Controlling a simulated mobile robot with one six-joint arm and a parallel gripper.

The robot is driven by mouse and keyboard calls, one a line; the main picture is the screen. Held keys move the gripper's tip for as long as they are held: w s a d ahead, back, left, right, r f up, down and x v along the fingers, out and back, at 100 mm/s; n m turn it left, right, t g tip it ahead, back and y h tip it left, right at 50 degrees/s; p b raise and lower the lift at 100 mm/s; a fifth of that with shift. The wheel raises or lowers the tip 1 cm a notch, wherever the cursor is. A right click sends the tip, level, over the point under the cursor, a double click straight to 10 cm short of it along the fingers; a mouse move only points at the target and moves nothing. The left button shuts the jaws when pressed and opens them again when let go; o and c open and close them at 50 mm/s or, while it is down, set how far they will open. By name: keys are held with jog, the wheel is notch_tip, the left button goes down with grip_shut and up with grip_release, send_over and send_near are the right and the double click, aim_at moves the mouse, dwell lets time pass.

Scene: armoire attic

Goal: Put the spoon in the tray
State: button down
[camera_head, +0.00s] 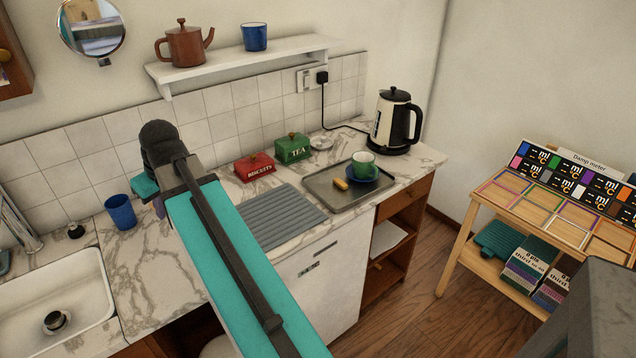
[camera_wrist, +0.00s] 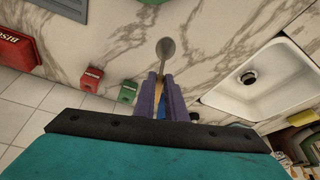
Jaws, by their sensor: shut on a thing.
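The spoon (camera_wrist: 167,48) shows in the wrist view, its grey bowl pointing away from my gripper. My gripper (camera_wrist: 163,82) has purple fingers shut on the spoon's handle. In the head view my gripper (camera_head: 159,208) is mostly hidden behind my arm, above the worktop near the blue tumbler; the spoon is hidden there. The tray (camera_head: 322,191) is grey and lies on the worktop at the right, well apart from my gripper. It bears a green cup (camera_head: 363,162) on a blue saucer (camera_head: 372,178) and a small yellow item (camera_head: 341,184).
A ridged grey mat (camera_head: 283,217) lies left of the tray. Red (camera_head: 254,168) and green (camera_head: 292,148) tins stand behind. A kettle (camera_head: 393,120) stands behind the tray's right side. A blue tumbler (camera_head: 120,212) stands beside the sink (camera_head: 85,302). A shelf (camera_head: 240,62) hangs above.

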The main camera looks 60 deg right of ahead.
jog(key=s+d+f, duration=0.1)
jog(key=s+d, duration=0.7)
jog(key=s+d+f+b, duration=0.1)
jog(key=s+d, duration=0.8)
jog(key=s+d+f, duration=0.1)
jog(key=s+d, duration=0.7)
jog(key=d, duration=0.1)
jog(key=shift+s+d, duration=0.15)
jog(key=shift+s, duration=0.25)
jog(key=s+d, duration=0.3)
jog(key=s, duration=0.7)
jog(key=shift+d+f+b, duration=0.2)
jog(key=shift+d+b, duration=0.15)
jog(key=shift+w+d+r+p, duration=0.1)
jog(key=shift+p, duration=0.2)
jog(key=p, duration=0.8)
send_over(329, 193)
jog(key=shift+f, duration=0.85)
